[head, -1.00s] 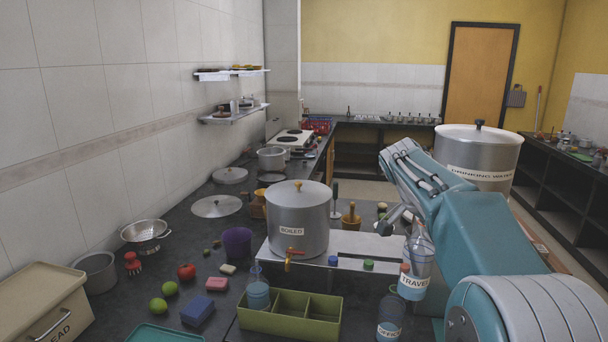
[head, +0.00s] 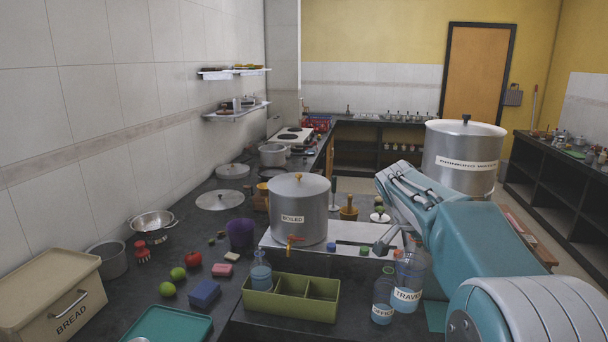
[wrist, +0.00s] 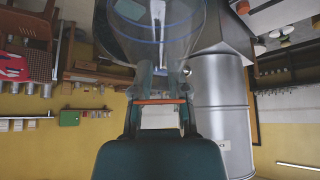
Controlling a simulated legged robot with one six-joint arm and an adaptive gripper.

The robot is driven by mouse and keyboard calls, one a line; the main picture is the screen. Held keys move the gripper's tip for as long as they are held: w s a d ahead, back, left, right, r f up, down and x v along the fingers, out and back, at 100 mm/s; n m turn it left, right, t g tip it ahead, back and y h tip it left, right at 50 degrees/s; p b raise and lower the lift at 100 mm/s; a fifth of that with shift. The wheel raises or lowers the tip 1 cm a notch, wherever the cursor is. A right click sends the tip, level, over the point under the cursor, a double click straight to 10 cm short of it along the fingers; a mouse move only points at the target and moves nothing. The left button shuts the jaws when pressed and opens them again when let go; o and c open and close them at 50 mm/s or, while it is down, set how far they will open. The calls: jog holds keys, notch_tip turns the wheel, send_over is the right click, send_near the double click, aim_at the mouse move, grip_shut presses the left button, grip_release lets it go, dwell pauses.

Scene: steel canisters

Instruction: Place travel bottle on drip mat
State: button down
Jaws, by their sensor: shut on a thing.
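The travel bottle (head: 408,294) is clear with blue liquid, a red cap and a TRAVEL label. It is upright beside the OFFICE bottle (head: 381,300), at the right end of the near counter. My gripper (wrist: 162,82) is shut on the travel bottle, whose clear body (wrist: 158,35) fills the top of the wrist view. In the head view my arm hides most of the gripper. I cannot tell whether the bottle's base touches the counter. A flat teal piece (head: 435,316), perhaps the drip mat, shows just right of the bottle, partly hidden by my arm.
A green divided box (head: 291,309) is left of the bottles. The BOILED canister (head: 299,230) stands on a steel platform behind. The DRINKING WATER canister (head: 446,172) is behind my arm. A teal tray (head: 170,337) lies at lower left.

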aim_at(397, 277)
jog(key=a+f+n, duration=0.1)
jog(key=f, duration=0.2)
jog(key=a+f+n+t+y, duration=0.1)
jog(key=a+f, duration=0.1)
jog(key=f, duration=0.1)
jog(key=s+a+f+n, duration=0.1)
jog(key=f+n, duration=0.1)
jog(key=f, duration=0.1)
jog(key=shift+a+f+t+y, duration=0.15)
jog(key=shift+f+t+y, duration=0.15)
jog(key=shift+f, duration=0.1)
jog(key=s+a+f+n+t+y, duration=0.1)
jog(key=s+a+f+n, duration=0.15)
jog(key=f, duration=0.25)
jog(key=s+a+f+n+y, duration=0.1)
jog(key=s+a+f+n, duration=0.1)
jog(key=s+a+f, duration=0.15)
jog(key=d+f+n+y, duration=0.1)
jog(key=d+f+n, duration=0.15)
jog(key=f, duration=0.45)
jog(key=d+f+n+y, duration=0.1)
jog(key=d+f, duration=0.3)
jog(key=f, duration=0.4)
jog(key=a, duration=0.6)
jog(key=shift+w+a+t, duration=0.3)
jog(key=shift+w+a, duration=0.05)
jog(key=shift+r, duration=0.1)
